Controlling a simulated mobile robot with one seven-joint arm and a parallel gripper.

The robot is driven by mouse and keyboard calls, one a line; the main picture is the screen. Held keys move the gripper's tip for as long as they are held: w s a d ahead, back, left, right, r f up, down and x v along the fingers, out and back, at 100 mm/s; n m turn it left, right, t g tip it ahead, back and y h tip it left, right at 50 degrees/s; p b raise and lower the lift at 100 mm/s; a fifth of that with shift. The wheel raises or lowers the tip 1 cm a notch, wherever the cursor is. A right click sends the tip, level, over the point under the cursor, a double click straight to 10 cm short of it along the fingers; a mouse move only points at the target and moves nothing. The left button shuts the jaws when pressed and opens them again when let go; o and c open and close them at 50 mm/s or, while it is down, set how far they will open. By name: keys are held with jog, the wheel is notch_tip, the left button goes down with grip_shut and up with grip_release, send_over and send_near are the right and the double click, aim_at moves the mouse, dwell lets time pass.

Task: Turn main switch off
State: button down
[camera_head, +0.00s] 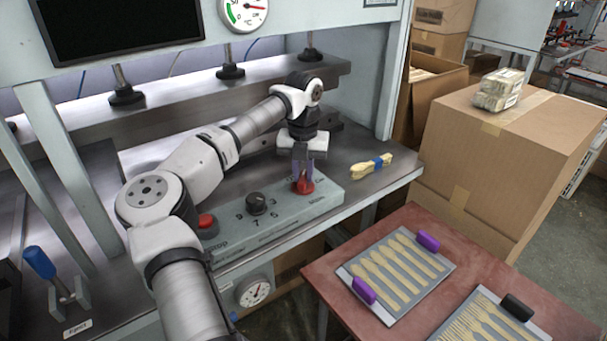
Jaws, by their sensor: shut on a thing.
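The main switch (305,187) is a red knob at the right end of the grey control panel (285,215). My gripper (303,177) points down over it, with purple fingers. The fingers are shut on the red switch, and they hide its upper part. The printed labels around the switch are partly covered and too small to read. The switch's exact angle cannot be told.
A black dial (256,203) and a red stop button (208,225) sit left on the panel. A bundle of wooden spoons (371,167) lies right of it. A blue-handled lever (40,263) stands at left.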

aim_at(302, 176)
jog(key=n+b, duration=0.1)
jog(key=n, duration=0.3)
jog(key=shift+a+n, duration=0.1)
jog(key=shift+n, duration=0.2)
jog(key=n+b, duration=0.1)
jog(key=n, duration=0.3)
jog(key=shift+n, duration=0.3)
jog(key=c, duration=1.3)
grip_release()
notch_tip(302, 176, up, 14)
jog(key=shift+f+b, duration=0.1)
jog(key=shift+b, duration=0.45)
